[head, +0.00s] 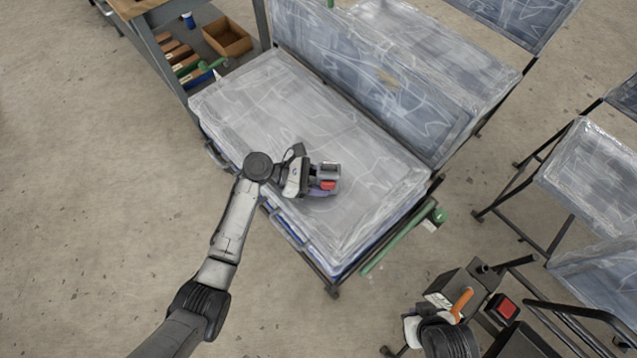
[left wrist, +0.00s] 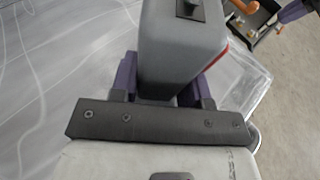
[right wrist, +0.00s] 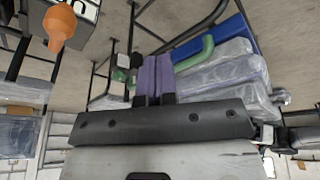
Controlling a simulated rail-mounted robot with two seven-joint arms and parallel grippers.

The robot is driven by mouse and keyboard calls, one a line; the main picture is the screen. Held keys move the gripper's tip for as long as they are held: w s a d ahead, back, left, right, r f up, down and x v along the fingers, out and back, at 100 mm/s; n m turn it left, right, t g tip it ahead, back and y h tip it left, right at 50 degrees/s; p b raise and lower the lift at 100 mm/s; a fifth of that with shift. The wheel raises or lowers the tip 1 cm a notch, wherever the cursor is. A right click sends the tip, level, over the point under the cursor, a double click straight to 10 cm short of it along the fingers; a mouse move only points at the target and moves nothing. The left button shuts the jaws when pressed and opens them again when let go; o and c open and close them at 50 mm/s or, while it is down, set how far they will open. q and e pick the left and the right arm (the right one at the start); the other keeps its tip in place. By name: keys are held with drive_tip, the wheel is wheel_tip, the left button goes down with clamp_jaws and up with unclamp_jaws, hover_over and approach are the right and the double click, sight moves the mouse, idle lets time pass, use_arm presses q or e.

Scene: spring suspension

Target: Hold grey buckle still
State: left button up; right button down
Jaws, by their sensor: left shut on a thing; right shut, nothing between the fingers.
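The grey buckle (head: 329,170) is a blocky grey piece with a red button, over the plastic-wrapped surface (head: 355,140). My left gripper (head: 316,181) is shut on it. In the left wrist view the buckle (left wrist: 183,45) stands between the two purple fingers, one on each side, and a red strip shows on its right edge. I cannot tell whether the buckle touches the wrapped surface. My right gripper (right wrist: 153,78) is shut and empty, with its purple fingers together. In the head view it is at the bottom right, away from the buckle, and its fingers are hard to see.
A wrapped upright panel (head: 370,75) stands behind the surface. A green bar (head: 400,238) lies along its right end. An orange-handled item (head: 462,303) and a box with a red square (head: 507,308) are near my right arm. Wrapped racks stand at right. Floor at left is clear.

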sight(328, 185)
drive_tip(key=w+a+r+n+t+y, duration=0.1)
drive_tip(key=w+a+r, duration=0.1)
drive_tip(key=w, duration=0.2)
drive_tip(key=w+a+r+t, duration=0.1)
drive_tip(key=w+a+r, duration=0.2)
drive_tip(key=w, duration=0.2)
drive_tip(key=w+a+n+y, duration=0.1)
drive_tip(key=a, duration=0.4)
drive_tip(key=w+a+n+t+y, duration=0.1)
drive_tip(key=a+y, duration=0.1)
drive_tip(key=a, duration=0.2)
drive_tip(key=w+a+t+y, duration=0.1)
drive_tip(key=w+a, duration=0.1)
drive_tip(key=a, duration=0.3)
drive_tip(key=shift+a+n+y, duration=0.3)
drive_tip(key=shift+n+y, duration=0.1)
drive_tip(key=shift+w+a+r+m+t+y, duration=0.3)
drive_tip(key=shift+w+a+r+t+y, duration=0.35)
drive_tip(key=shift+r+t, duration=0.2)
drive_tip(key=shift+w+r+t, duration=0.25)
drive_tip(key=shift+w+r, duration=0.1)
drive_tip(key=shift+w, duration=4.25)
